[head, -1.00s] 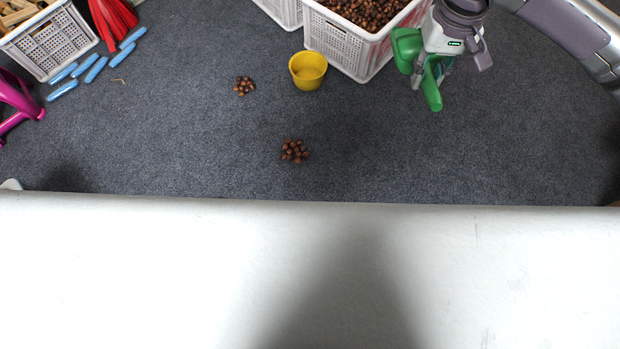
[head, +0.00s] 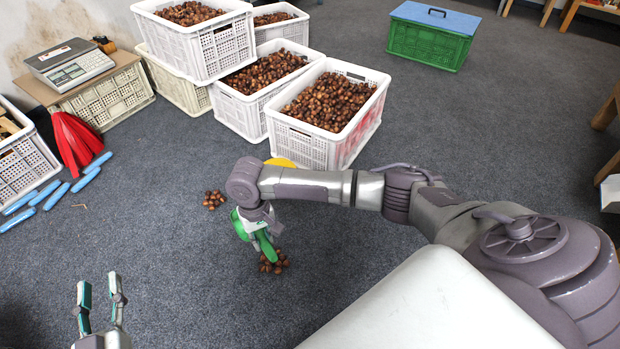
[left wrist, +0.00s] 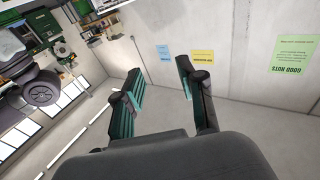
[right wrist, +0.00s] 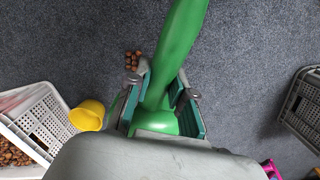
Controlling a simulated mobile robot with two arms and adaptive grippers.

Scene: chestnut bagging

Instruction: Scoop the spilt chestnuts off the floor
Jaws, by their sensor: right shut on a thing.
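My right gripper (head: 262,220) is shut on a green scoop (head: 265,243), pointing down at the floor. The scoop also fills the middle of the right wrist view (right wrist: 178,50). In the head view the scoop overlaps a small pile of brown chestnuts (head: 273,263); I cannot tell whether it touches them. A second small pile (head: 214,199) lies on the carpet to the left. One pile shows beside the scoop in the right wrist view (right wrist: 131,60). My left gripper (head: 99,295) is open and empty at the lower left, away from both piles.
White crates full of chestnuts (head: 297,145) stand behind the piles. A yellow bucket (right wrist: 87,115) stands near a crate, mostly hidden by my right arm in the head view. Blue strips (head: 85,180) and a red item (head: 75,140) lie at left. Carpet around the piles is clear.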

